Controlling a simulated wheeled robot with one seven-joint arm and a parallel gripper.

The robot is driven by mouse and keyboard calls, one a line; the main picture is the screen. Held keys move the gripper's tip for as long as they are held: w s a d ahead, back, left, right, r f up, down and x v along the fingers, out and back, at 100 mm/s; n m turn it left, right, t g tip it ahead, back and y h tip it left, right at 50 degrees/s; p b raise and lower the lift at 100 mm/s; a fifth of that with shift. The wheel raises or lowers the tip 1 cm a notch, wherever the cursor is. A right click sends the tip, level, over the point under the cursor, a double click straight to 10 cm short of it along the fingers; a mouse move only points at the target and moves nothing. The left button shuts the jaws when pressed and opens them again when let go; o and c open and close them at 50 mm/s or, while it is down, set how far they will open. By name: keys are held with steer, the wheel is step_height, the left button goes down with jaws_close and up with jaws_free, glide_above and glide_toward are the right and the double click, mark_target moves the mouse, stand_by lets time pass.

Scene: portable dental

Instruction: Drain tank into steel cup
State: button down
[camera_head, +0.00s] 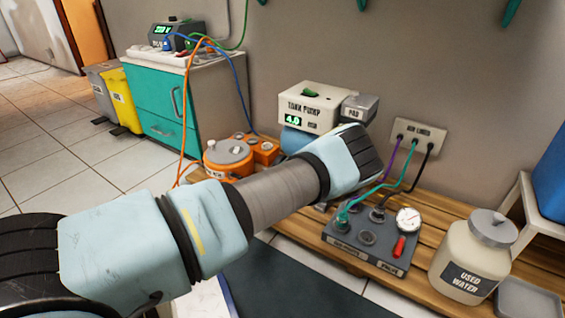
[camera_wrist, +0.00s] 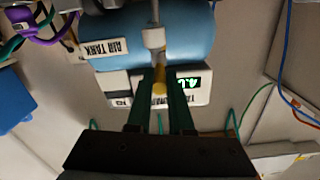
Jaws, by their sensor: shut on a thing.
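The blue air tank (camera_wrist: 190,42), labelled AIR TANK, fills the upper middle of the wrist view. A pale fitting (camera_wrist: 153,38) projects from it, with a small yellow piece (camera_wrist: 159,78) at its end. My gripper (camera_wrist: 160,88) is shut on this yellow piece, its dark green fingers on either side. In the head view, a bit of the blue tank (camera_head: 293,140) shows under the tank pump (camera_head: 313,107); my arm hides the rest and my fingertips. The pump's green display appears to read 4.0. I cannot make out a steel cup in either view.
A wooden slatted bench (camera_head: 460,208) carries a grey valve panel (camera_head: 370,240) with hoses and gauge, a USED WATER jar (camera_head: 468,262), and an orange unit (camera_head: 228,160). A teal cabinet (camera_head: 160,105) stands back left. Tiled floor at left is clear.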

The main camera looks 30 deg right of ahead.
steer(key=shift+s, duration=0.1)
steer(key=shift+r, duration=0.1)
steer(key=c, duration=0.8)
jaws_free()
steer(key=shift+a, duration=0.1)
steer(key=shift+a, duration=0.1)
steer(key=shift+p+v, duration=3.1)
steer(key=shift+v, duration=2.2)
